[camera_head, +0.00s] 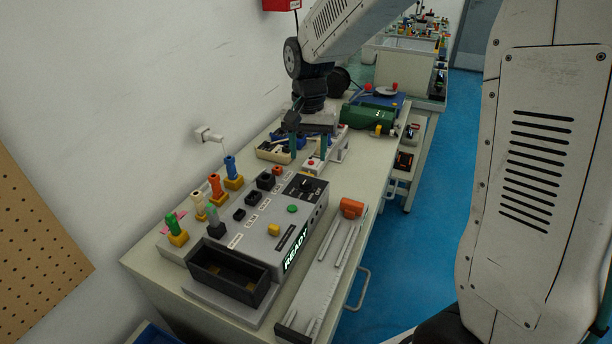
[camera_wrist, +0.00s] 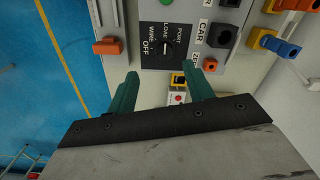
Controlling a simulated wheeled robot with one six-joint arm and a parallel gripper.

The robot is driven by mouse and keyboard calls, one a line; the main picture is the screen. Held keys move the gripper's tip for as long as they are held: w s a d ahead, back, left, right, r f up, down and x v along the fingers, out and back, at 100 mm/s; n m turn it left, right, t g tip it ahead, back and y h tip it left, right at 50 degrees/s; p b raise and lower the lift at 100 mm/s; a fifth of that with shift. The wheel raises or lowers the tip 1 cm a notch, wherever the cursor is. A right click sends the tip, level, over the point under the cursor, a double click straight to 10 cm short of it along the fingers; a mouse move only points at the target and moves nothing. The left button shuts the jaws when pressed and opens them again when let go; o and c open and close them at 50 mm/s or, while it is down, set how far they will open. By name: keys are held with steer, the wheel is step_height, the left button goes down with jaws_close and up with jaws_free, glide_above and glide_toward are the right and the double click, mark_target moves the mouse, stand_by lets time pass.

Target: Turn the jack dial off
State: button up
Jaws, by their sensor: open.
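The jack dial (camera_wrist: 166,47) is a round black knob on a dark plate in the wrist view. The plate carries the labels OFF, WIRE, LONE and PORT around the knob. A small white mark on the knob seems to point towards LONE, but it is too small to be sure. The dial also shows in the head view (camera_head: 307,185) at the far end of the grey test box (camera_head: 262,246). My gripper (camera_wrist: 170,75) is open, with its two green fingers apart and nothing between them. It is near the dial but not around it. In the head view my gripper (camera_head: 308,152) hangs beyond the dial.
Several coloured plugs (camera_head: 214,186) stand left of the box. An orange piece (camera_head: 351,208) lies right of it beside metal rails. A black open tray (camera_head: 229,275) is at the box's near end. A green machine (camera_head: 368,117) stands farther back. Blue floor (camera_head: 432,185) is clear at right.

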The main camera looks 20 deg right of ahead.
mark_target(305, 181)
steer(key=shift+w+a+f, duration=0.15)
steer(key=shift+w+f, duration=0.35)
steer(key=shift+f, duration=0.25)
step_height(305, 181, down, 7)
steer(key=shift+f, duration=0.15)
steer(key=c, duration=1)
